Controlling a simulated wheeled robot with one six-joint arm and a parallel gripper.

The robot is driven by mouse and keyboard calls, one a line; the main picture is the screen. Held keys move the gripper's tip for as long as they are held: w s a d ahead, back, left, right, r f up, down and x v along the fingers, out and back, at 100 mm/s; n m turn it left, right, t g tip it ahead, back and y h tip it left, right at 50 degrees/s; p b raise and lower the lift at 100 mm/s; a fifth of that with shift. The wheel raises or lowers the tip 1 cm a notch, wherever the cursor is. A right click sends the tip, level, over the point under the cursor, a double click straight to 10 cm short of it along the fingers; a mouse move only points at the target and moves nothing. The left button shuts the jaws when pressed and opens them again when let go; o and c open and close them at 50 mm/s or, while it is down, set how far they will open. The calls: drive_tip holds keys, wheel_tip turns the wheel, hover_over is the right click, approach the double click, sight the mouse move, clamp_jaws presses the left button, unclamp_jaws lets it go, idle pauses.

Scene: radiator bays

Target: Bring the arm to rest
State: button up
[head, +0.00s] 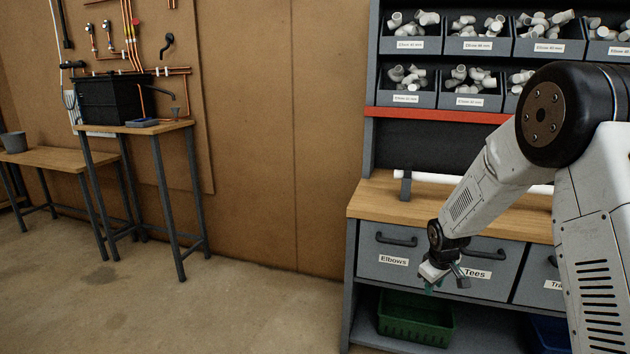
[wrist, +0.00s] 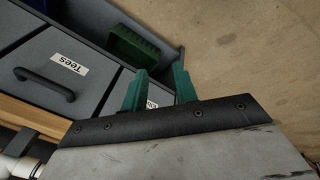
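My gripper (head: 446,284) hangs at the end of my arm, in front of the drawer fronts in the head view. In the wrist view, its two green fingers (wrist: 159,82) stand apart with nothing between them, so it is open and empty. Behind it are the drawers labelled Elbows (head: 375,262) and Tees (head: 498,256), both looking shut. The gripper hides part of the Tees drawer in the head view. The Tees drawer (wrist: 38,73) and its handle show at the left in the wrist view. I cannot tell whether the gripper touches a drawer.
A wooden worktop (head: 385,202) lies above the drawers, with a white pipe (head: 440,178) on it and bins of fittings (head: 413,84) above. A green crate (head: 415,322) sits on the shelf below. A small table (head: 150,128) with a black tank stands left. The floor between is clear.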

drive_tip(key=s+a+r+m, duration=0.2)
drive_tip(key=s+r, duration=0.6)
drive_tip(key=s, duration=0.6)
drive_tip(key=s+a+r+m+g, duration=0.1)
drive_tip(key=s+a+r+m, duration=0.1)
drive_tip(key=s+r, duration=0.7)
drive_tip(key=s+a+r+m+y, duration=0.1)
drive_tip(key=s+r, duration=0.7)
drive_tip(key=s, duration=1.2)
drive_tip(key=shift+s+a+r+m+g, duration=0.25)
drive_tip(key=shift+a+m, duration=0.35)
drive_tip(key=shift+a, duration=0.3)
